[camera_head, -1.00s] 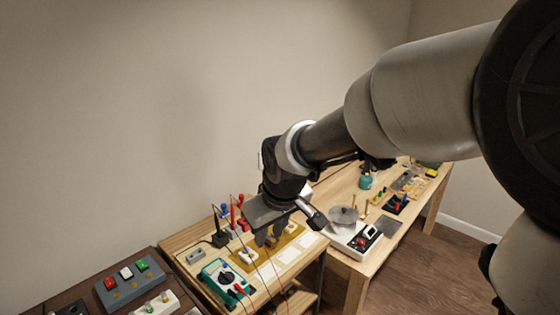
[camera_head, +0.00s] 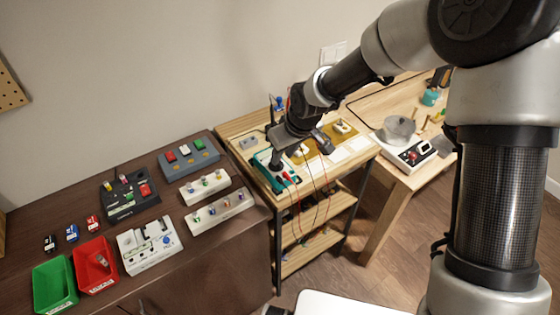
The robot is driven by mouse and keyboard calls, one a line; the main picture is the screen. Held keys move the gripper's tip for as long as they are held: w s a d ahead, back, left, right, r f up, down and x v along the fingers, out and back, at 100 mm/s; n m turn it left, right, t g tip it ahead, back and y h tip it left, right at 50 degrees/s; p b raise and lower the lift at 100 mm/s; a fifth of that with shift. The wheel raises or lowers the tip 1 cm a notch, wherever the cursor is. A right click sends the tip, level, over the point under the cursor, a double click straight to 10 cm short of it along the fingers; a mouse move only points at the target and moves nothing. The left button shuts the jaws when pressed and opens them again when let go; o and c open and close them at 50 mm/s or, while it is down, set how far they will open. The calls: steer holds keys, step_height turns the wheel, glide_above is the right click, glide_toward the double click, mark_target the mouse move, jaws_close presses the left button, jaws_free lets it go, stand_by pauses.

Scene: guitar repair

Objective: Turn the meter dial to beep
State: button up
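The teal-edged meter (camera_head: 262,173) lies on the light wooden shelf top, with red and black leads running from its front end. My gripper (camera_head: 286,157) is over the meter's upper part, pointing down. The dark dial is at or under the fingertips and I cannot make it out apart from them. I cannot see which mark the dial points to. The finger gap and any contact with the dial are too small and dark to tell.
A brown cabinet on the left bears a grey box with coloured buttons (camera_head: 190,155), a green bin (camera_head: 55,285) and a red bin (camera_head: 96,265). On the right is a wooden table with a scale (camera_head: 405,150) carrying a round pan. Thin leads hang over the shelf front.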

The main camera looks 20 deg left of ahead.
mark_target(280, 166)
steer(key=shift+x, duration=2.3)
jaws_close()
